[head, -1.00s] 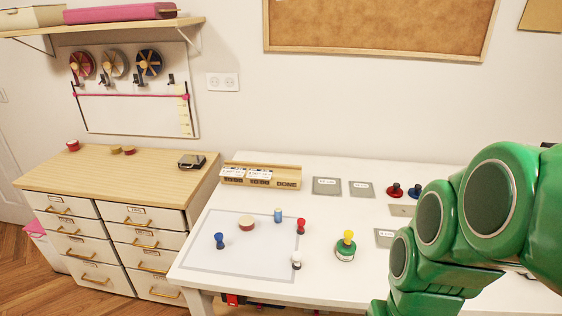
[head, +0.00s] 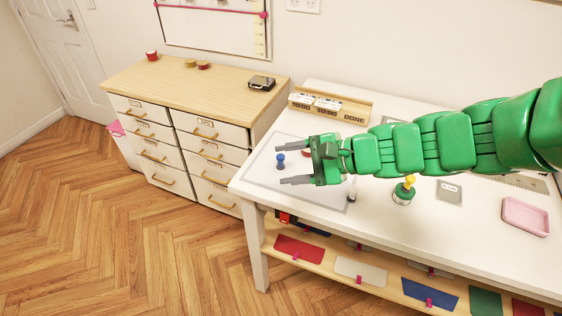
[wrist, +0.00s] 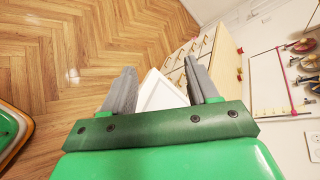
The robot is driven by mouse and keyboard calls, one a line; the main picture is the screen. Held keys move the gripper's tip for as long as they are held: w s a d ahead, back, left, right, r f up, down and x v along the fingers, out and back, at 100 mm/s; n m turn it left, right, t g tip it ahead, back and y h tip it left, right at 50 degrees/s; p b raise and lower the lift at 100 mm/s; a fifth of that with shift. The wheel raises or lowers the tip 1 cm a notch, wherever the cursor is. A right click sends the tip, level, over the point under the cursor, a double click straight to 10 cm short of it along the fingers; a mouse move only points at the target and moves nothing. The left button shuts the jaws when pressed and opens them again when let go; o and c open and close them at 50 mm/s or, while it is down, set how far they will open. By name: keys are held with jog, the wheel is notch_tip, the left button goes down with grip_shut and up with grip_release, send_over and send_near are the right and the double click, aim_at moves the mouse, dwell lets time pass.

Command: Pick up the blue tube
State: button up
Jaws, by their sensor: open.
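My gripper (head: 283,165) is open and empty, above the left part of the white table, fingers pointing left. A blue peg-like piece with a round top (head: 281,161) stands upright on the grey-bordered mat (head: 262,187); it appears between the fingertips in the head view, but I cannot tell the height gap. The light-blue tube seen earlier at the back right of the mat is now hidden behind my gripper and arm. In the wrist view my fingers (wrist: 163,80) are apart, with the white table corner (wrist: 163,93) beyond and no blue piece visible.
A red-sided round piece (head: 307,153) shows partly behind my gripper. A black-and-white piece (head: 352,194) and a yellow-topped green piece (head: 404,190) stand right of it. A wooden card holder (head: 330,105) is behind. A drawer cabinet (head: 190,90) stands left.

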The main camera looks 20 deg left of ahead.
jog(key=w+a+f+m+t+y, duration=0.1)
jog(key=w+a+f+m+t, duration=0.1)
jog(key=w+a+m, duration=0.3)
jog(key=m+t+h, duration=0.1)
jog(key=m+t, duration=0.3)
jog(key=m, duration=0.7)
send_near(284, 160)
jog(key=x, duration=0.3)
jog(key=shift+a+f, duration=0.25)
jog(key=shift+a, duration=0.15)
jog(key=shift+x, duration=3.85)
jog(key=shift+w+r, duration=0.1)
jog(key=shift+c, duration=0.2)
jog(key=c, duration=1)
